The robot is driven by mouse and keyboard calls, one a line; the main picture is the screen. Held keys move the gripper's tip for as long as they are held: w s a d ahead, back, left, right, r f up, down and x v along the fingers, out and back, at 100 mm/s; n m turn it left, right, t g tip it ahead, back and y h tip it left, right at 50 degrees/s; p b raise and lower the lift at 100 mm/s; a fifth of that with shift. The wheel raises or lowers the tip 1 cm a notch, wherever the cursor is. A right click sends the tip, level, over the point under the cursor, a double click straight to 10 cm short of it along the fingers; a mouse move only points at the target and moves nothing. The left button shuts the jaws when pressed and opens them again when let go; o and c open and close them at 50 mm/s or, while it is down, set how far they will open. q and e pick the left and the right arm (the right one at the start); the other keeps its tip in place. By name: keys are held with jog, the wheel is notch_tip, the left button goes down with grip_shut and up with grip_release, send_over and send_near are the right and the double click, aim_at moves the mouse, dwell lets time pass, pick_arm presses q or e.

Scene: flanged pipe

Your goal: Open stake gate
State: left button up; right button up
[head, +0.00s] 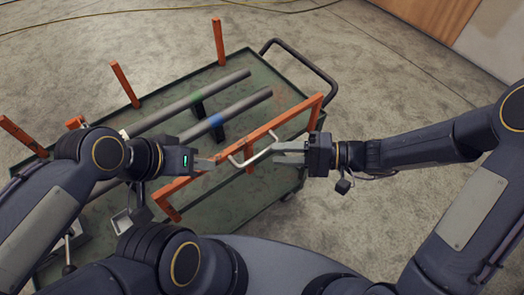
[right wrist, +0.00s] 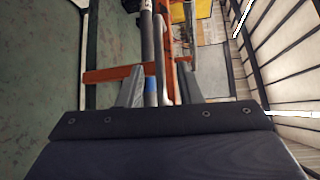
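The stake gate (head: 268,130) is an orange frame along the near side of a green cart, with a pale bent handle (head: 252,158) on it. My right gripper (head: 277,153) points left at the right part of the handle, with its fingers apart. In the right wrist view its open fingers (right wrist: 160,90) face the orange gate bar (right wrist: 110,73); whether they touch the handle is unclear. My left gripper (head: 210,161) is beside the left end of the handle, in front of the gate; its finger gap cannot be made out.
Two grey pipes lie on the green cart (head: 255,68), one with a green band (head: 195,97), one with a blue band (head: 216,120). Orange stakes (head: 124,84) stand along the far side. A dark push handle (head: 320,72) is at the right end. Concrete floor is clear to the right.

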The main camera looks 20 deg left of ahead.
aim_at(262, 152)
jog(key=a, duration=0.5)
jog(key=shift+s+a+f, duration=0.1)
jog(key=shift+s+f, duration=0.2)
jog(key=shift+f, duration=0.05)
grip_shut()
